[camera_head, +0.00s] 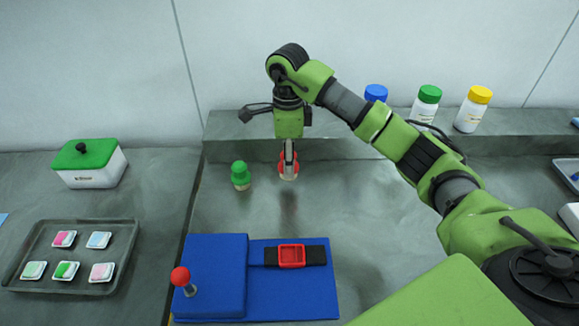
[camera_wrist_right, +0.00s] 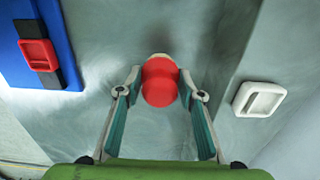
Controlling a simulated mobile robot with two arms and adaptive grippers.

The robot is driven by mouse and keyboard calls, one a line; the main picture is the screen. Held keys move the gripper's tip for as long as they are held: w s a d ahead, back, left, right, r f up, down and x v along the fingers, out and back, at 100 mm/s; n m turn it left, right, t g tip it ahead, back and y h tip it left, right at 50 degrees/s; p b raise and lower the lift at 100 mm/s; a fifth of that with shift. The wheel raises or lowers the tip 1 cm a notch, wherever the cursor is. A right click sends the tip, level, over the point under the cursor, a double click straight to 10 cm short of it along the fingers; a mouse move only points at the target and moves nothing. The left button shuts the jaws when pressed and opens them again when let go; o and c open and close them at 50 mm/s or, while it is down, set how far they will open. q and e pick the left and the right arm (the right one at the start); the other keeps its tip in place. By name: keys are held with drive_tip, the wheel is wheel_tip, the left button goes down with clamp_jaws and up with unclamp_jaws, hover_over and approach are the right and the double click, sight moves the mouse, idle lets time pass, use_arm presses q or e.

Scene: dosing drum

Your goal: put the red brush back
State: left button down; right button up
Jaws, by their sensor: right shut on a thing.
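The red brush (camera_head: 288,171) is in my right gripper (camera_head: 289,157), over the grey counter behind the blue board. In the right wrist view the red brush (camera_wrist_right: 160,82) shows its round red top between the two fingertips (camera_wrist_right: 161,80), with a pale part behind it. A darker patch shows on the counter below the brush in the head view; I cannot tell how far it is above the surface. A green brush (camera_head: 240,174) stands upright on the counter just left of it. My left gripper is not in view.
A blue board (camera_head: 290,300) with a red-framed strap and a red-knobbed lever (camera_head: 181,277) lies in front. Blue (camera_head: 376,93), green and yellow-capped bottles stand on the rear ledge (camera_head: 240,150). A tray (camera_head: 40,285) and a green-lidded box (camera_head: 91,163) are left.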

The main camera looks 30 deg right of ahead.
drive_tip(key=shift+w+d+f, duration=0.15)
drive_tip(key=shift+f, duration=0.1)
wheel_tip(320, 180, down, 3)
drive_tip(key=shift+w+d+f+p, duration=0.1)
drive_tip(key=shift+w+d+p, duration=0.05)
drive_tip(key=shift+p, duration=0.7)
drive_tip(key=shift+f, duration=0.2)
drive_tip(key=shift+f, duration=0.25)
drive_tip(key=o, duration=1.1)
drive_tip(key=shift+c, duration=0.2)
drive_tip(key=shift+r, duration=0.1)
